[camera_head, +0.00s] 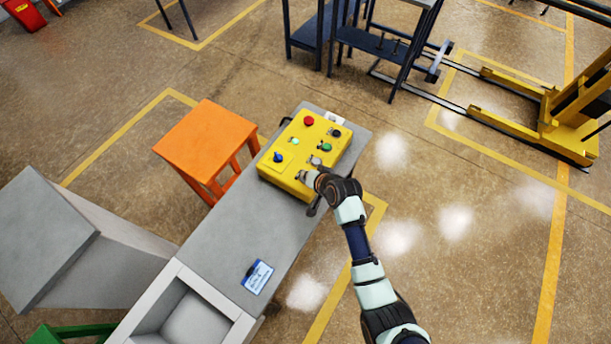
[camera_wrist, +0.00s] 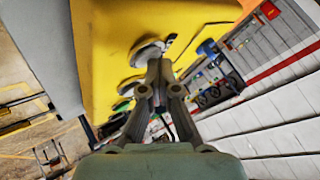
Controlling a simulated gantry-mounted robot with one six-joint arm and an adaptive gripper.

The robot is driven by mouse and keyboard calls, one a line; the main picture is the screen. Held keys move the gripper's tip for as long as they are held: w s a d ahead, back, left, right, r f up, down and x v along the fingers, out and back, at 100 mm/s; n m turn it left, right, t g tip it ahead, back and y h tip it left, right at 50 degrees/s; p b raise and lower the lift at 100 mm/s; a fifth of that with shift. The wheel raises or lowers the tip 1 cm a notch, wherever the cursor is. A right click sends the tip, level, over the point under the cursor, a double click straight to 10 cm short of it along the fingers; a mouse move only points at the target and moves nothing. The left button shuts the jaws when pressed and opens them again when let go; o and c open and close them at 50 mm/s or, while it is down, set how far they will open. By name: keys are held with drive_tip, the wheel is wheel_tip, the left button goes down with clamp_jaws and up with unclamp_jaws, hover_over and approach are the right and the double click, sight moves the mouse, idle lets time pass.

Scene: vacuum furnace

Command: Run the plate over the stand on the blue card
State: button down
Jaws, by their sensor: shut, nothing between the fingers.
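A blue-and-white card (camera_head: 260,284) lies on the grey bench top, near its front end. A small dark object, perhaps the stand, is at the card's upper left edge; its shape is too small to tell. I cannot clearly make out a plate. My gripper (camera_head: 305,177) is at the lower right part of the yellow control box, far up the bench from the card. In the wrist view my gripper (camera_wrist: 160,66) is shut, its fingertips close to a grey round fitting (camera_wrist: 146,52) on the yellow face. I cannot tell whether they touch.
The yellow control box (camera_head: 284,169) carries red, green, blue and black controls. The grey bench top (camera_head: 232,228) is clear between box and card. An orange stool (camera_head: 205,137) stands left of the bench. A hollow grey bin (camera_head: 190,322) adjoins the front end.

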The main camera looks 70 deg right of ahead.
idle(0.4)
drive_tip(key=shift+r+p, duration=0.8)
drive_tip(key=shift+p, duration=0.1)
wheel_tip(320, 180, up, 5)
drive_tip(key=p, duration=0.5)
drive_tip(key=shift+r, duration=0.1)
idle(0.5)
